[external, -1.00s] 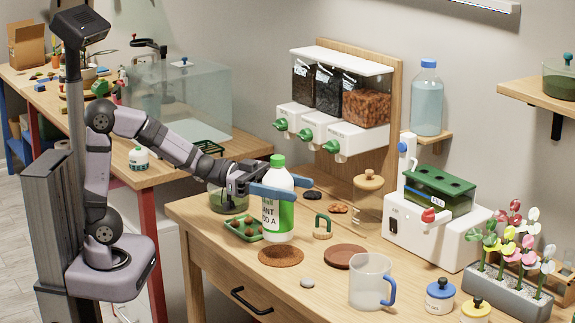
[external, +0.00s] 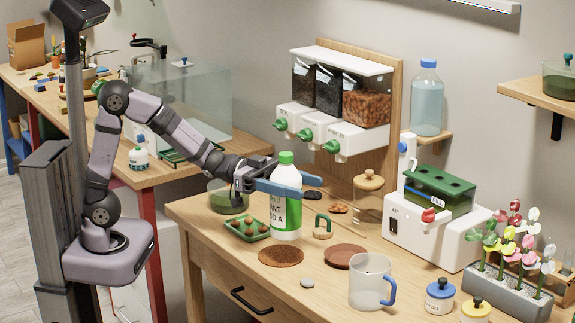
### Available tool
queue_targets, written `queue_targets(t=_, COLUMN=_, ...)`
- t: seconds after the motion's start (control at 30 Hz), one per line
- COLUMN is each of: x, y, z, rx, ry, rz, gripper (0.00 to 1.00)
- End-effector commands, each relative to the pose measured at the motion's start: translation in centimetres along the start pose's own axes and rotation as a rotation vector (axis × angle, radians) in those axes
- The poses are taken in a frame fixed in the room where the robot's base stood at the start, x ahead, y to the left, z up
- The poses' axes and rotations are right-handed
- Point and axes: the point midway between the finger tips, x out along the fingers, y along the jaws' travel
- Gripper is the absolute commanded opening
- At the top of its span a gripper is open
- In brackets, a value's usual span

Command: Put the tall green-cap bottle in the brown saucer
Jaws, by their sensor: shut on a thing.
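The tall white and green bottle (external: 286,212) with a green cap stands upright near the middle of the table. My gripper (external: 297,187) has its blue fingers on either side of the bottle's upper body, just below the cap, and is shut on it. I cannot tell whether its base touches the table or hangs slightly above it. The brown saucer (external: 345,256), a smooth reddish-brown dish, lies to the right and nearer the camera, with nothing on it.
A rough brown round mat (external: 281,255) lies just in front of the bottle. A green tray (external: 247,229) sits left of it, and a green-handled item (external: 323,227) to its right.

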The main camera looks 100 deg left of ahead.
Motion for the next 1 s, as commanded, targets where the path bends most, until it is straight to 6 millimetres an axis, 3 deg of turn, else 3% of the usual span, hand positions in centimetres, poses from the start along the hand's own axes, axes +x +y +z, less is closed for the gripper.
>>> queue_targets(t=0.27, x=5.0, y=-0.5, z=1.8, rx=-0.001, ry=0.002, rz=0.038, gripper=0.04)
queue_targets(t=0.53, x=10.7, y=-4.8, z=1.6, rx=0.007, ry=0.010, rz=-0.023, gripper=0.04)
queue_targets(t=0.8, x=12.3, y=-8.1, z=-3.2, rx=0.006, ry=0.008, rz=-0.093, gripper=0.04)
queue_targets(t=1.0, x=12.3, y=-8.9, z=-3.6, rx=0.003, ry=0.005, rz=-0.122, gripper=0.04)
